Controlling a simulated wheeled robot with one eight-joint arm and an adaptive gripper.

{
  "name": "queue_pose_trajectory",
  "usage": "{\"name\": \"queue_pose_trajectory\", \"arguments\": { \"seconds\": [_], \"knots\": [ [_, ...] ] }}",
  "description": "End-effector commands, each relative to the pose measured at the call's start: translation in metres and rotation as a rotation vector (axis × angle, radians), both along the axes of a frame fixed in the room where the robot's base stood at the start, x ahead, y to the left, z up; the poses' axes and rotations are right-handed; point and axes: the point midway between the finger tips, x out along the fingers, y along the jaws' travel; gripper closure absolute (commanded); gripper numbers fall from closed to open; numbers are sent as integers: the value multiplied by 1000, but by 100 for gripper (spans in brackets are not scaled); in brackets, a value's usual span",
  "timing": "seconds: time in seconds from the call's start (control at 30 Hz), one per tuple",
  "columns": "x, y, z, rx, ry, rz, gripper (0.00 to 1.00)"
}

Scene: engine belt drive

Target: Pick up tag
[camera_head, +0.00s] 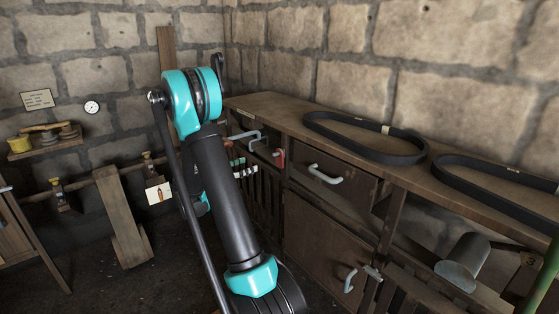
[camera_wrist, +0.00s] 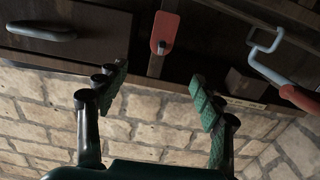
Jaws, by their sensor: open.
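A red tag (camera_wrist: 165,31) with rounded corners hangs at a narrow wooden post, near the top middle of the wrist view. A small dark peg or pin shows at its lower edge. It is probably the small red piece (camera_head: 280,158) at the bench front in the head view. My gripper (camera_wrist: 160,84) is open, its two green-padded fingers spread wide with nothing between them. The tag lies beyond the fingertips, roughly in line with the gap, and I see no contact. In the head view my arm hides most of the gripper.
A drawer handle (camera_wrist: 42,31) and a metal crank with a red grip (camera_wrist: 300,98) flank the tag. The wooden bench (camera_head: 262,105) carries two black belts (camera_head: 365,152), one with a small pale label (camera_head: 385,129). A card (camera_head: 158,193) hangs by the left pipe.

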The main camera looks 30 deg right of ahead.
Motion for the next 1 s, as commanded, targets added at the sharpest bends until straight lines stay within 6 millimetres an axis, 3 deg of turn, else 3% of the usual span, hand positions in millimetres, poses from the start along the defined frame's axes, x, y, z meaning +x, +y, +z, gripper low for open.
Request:
{"name": "queue_pose_trajectory", "arguments": {
  "seconds": [0.17,0.7,1.0],
  "knots": [
    [3,-13,1,-19,-21,-6,33],
    [10,-111,1,-17,-17,-6,33],
    [12,-128,0,-16,-17,-4,33]
  ]
}}
